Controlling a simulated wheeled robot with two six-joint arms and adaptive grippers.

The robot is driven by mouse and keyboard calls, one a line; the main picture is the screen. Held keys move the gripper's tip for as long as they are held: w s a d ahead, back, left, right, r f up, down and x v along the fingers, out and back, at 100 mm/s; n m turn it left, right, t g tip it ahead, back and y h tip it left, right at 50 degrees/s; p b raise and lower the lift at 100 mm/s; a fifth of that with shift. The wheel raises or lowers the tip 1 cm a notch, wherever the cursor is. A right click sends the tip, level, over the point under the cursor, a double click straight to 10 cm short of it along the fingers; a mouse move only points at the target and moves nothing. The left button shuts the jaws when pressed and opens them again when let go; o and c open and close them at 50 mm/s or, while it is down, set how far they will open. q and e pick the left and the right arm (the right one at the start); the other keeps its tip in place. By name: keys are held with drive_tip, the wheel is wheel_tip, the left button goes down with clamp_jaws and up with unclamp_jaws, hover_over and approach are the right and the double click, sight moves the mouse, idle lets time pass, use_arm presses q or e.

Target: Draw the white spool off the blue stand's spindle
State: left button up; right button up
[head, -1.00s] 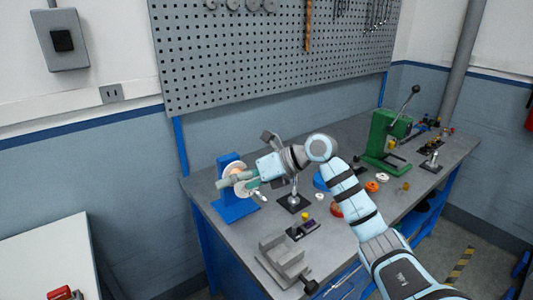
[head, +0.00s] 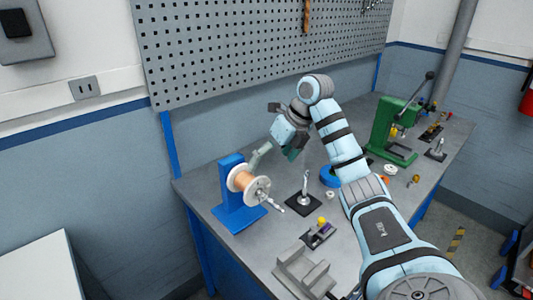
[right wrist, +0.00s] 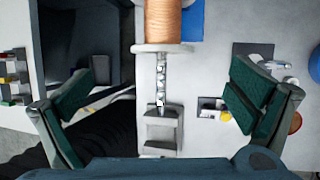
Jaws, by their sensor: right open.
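The white spool (head: 263,190), wound with copper-coloured wire, sits on the spindle (head: 277,204) of the blue stand (head: 231,200). The spindle's end sticks out past the spool's front flange. In the right wrist view the spool's white flange (right wrist: 163,48) and winding are at the top, with the spindle (right wrist: 160,80) pointing down the picture. My right gripper (head: 276,155) is open and empty, above and to the right of the spool, apart from it. In the right wrist view its fingers (right wrist: 160,78) stand wide, either side of the spindle's line. My left gripper is not in view.
A grey fixture (head: 303,272) is at the bench's front edge. A black-based post (head: 304,201) and a small dark block with a yellow knob (head: 320,232) stand right of the spool. A green press (head: 393,135) is farther right. A pegboard (head: 250,50) rises behind.

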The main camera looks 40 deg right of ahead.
hover_over(260, 189)
drive_tip(key=s, duration=0.3)
drive_tip(key=f, duration=0.5)
drive_tip(key=shift+s+d+f, duration=0.1)
drive_tip(key=shift+d+f, duration=0.15)
drive_tip(key=shift+d, duration=0.1)
drive_tip(key=x, duration=0.3)
drive_tip(key=w+x, duration=0.1)
drive_tip(key=x, duration=0.3)
drive_tip(key=shift+w+d+r, duration=0.15)
drive_tip(key=shift+r, duration=0.1)
drive_tip(key=shift+s+r, duration=0.15)
drive_tip(key=shift+s, duration=0.15)
drive_tip(key=shift+c, duration=1.3)
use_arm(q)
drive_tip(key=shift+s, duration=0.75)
use_arm(e)
drive_tip(key=c, duration=1.3)
